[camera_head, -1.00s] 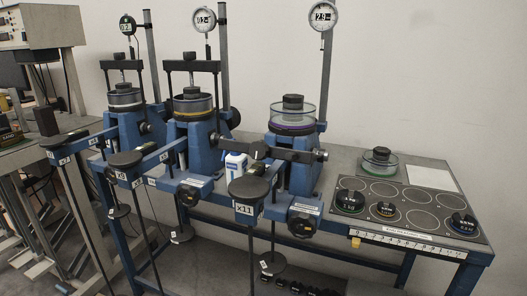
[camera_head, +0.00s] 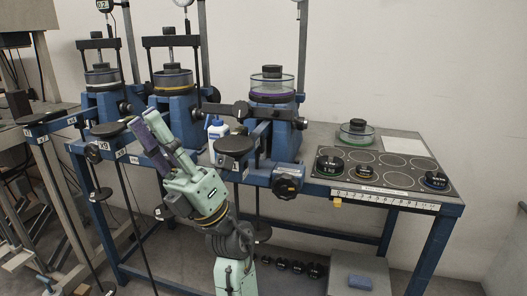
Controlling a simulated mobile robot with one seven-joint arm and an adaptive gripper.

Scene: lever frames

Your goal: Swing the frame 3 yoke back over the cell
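Frame 3 is the rightmost blue lever frame. Its cell (camera_head: 272,88), a clear ring with a purple band and a dark cap, stands uncovered. The frame 3 yoke (camera_head: 225,109) appears as a dark crossbar lying low in front of the cell, swung down from over it. On frame 1 (camera_head: 103,76) and frame 2 (camera_head: 172,78) the yokes stand upright over their cells. My gripper (camera_head: 146,122), with purple-grey fingers on a green arm, is in front of frame 2, left of the frame 3 yoke and apart from it. The finger gap is unclear.
A white bottle (camera_head: 217,129) with a blue cap stands close behind the frame 3 lever, near the yoke. The lever's round dark pad (camera_head: 235,145) juts forward. On the right, a marked plate (camera_head: 395,172) holds dark weights. A glass dish (camera_head: 356,132) stands behind them.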

